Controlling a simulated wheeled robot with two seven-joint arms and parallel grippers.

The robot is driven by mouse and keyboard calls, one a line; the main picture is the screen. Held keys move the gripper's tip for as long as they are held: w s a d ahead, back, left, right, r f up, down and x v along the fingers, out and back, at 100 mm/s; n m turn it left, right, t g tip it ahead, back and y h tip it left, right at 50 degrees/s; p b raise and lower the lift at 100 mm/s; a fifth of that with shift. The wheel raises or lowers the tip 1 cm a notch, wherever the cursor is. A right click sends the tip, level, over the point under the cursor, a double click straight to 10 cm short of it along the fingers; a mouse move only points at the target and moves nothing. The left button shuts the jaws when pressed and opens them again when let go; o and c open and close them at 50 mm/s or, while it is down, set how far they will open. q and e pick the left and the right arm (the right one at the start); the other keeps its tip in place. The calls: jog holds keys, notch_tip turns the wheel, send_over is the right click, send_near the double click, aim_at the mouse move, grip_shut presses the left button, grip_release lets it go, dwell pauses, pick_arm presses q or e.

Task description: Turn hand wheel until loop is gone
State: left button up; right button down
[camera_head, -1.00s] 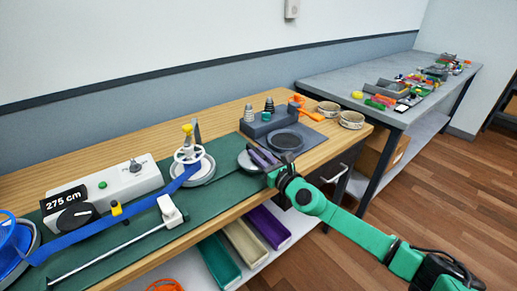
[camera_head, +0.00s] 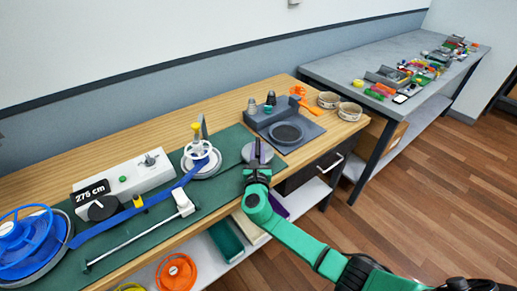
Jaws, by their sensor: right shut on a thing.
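A blue hand wheel (camera_head: 24,232) sits on a blue reel at the far left. A black display (camera_head: 91,193) reads about 276 cm. My right gripper (camera_head: 257,150) is over a grey disc (camera_head: 248,152) on the green mat, right of the white wheel. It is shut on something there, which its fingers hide. My left gripper is out of view.
A white control box (camera_head: 134,177) and a thin rod (camera_head: 130,243) lie to the left. An orange wheel (camera_head: 176,273) is below the bench.

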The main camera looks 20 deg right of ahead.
jog(key=shift+h, duration=0.3)
jog(key=c, duration=0.8)
grip_release()
jog(key=shift+a, duration=0.1)
jog(key=b+v, duration=0.1)
jog(key=v, duration=1.3)
jog(key=shift+s+r, duration=0.15)
jog(key=shift+s, duration=0.1)
jog(key=shift+a, duration=0.1)
